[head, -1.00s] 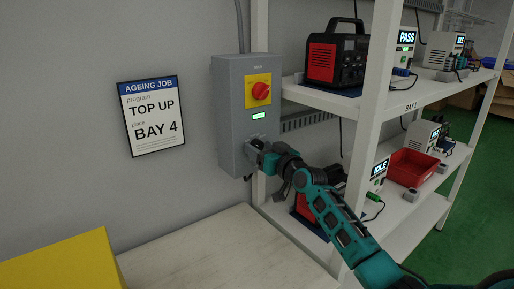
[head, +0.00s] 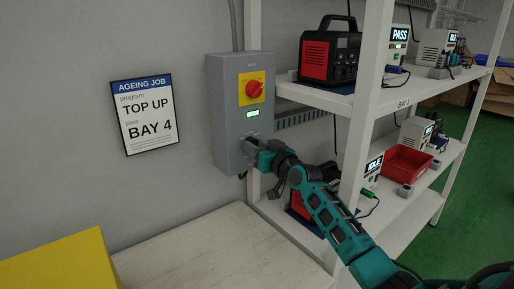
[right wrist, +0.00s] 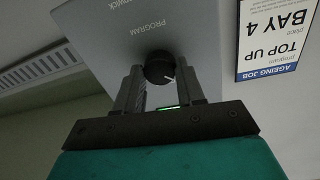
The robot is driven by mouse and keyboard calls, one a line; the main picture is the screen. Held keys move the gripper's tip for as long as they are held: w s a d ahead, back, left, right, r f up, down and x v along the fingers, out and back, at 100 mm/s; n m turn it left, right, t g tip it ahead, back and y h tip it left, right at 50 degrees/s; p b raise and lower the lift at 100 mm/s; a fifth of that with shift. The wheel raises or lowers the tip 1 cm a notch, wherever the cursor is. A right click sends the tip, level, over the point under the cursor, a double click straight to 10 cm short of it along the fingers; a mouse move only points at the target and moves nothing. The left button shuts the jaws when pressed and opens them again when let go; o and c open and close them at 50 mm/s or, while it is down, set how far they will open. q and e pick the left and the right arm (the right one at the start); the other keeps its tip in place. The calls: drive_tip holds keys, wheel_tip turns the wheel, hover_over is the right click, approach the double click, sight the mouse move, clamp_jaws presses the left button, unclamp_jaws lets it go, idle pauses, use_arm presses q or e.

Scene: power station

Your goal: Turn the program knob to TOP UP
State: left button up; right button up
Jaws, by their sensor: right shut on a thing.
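The grey control box (head: 228,152) is on the wall beside the shelf rack. Its black program knob (right wrist: 160,67), with a white pointer mark, shows in the right wrist view under the word PROGRAM, which appears upside down there. My right gripper (right wrist: 160,76) has its two fingers on either side of the knob and is shut on it. In the head view the right gripper (head: 251,149) is at the lower front of the box and hides the knob. The program labels around the knob cannot be read. My left gripper is not in view.
A red rotary switch (head: 254,90) on a yellow plate and a lit green display (head: 252,113) are above the gripper. A sign (head: 146,116) reads TOP UP, BAY 4. The white rack (head: 357,150) stands close right of my arm. A pale bench top (head: 215,250) lies below.

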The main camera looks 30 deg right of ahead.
drive_tip(key=m, duration=0.9)
drive_tip(key=shift+r+g, duration=0.15)
drive_tip(key=shift+g, duration=0.15)
idle(0.4)
drive_tip(key=o, duration=1)
drive_tip(key=shift+o, duration=0.2)
